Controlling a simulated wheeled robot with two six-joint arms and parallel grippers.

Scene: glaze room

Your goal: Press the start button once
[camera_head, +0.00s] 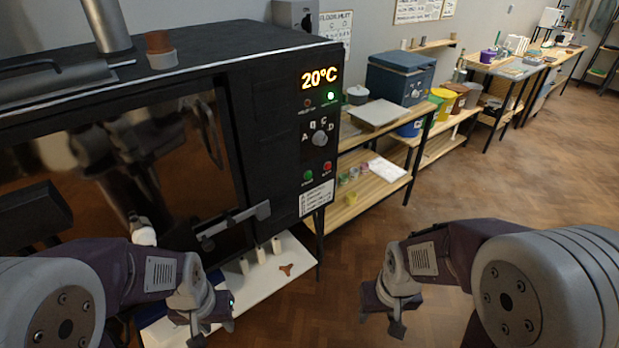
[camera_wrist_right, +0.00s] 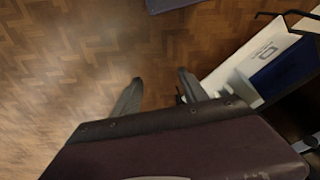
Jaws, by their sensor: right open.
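The black kiln (camera_head: 270,120) fills the left of the head view, with a control panel on its right side. A green button (camera_head: 308,175) and a red button (camera_head: 327,166) sit low on the panel; their small labels are too blurred to read surely. Above them are a dial (camera_head: 320,138) and a display (camera_head: 319,78) reading 20°C. My left gripper (camera_head: 207,326) is low in front of the kiln, apart from the panel; its jaw gap is unclear. My right gripper (camera_head: 380,314) is over the floor, right of and below the buttons. Its fingers stand apart and empty in the right wrist view (camera_wrist_right: 158,90).
The kiln's handle bar (camera_head: 233,221) juts out below its window. A white shelf (camera_head: 300,262) with small props lies under the kiln. A wooden shelf unit (camera_head: 388,183) stands right of the kiln. The wood floor (camera_head: 480,190) at the right is clear.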

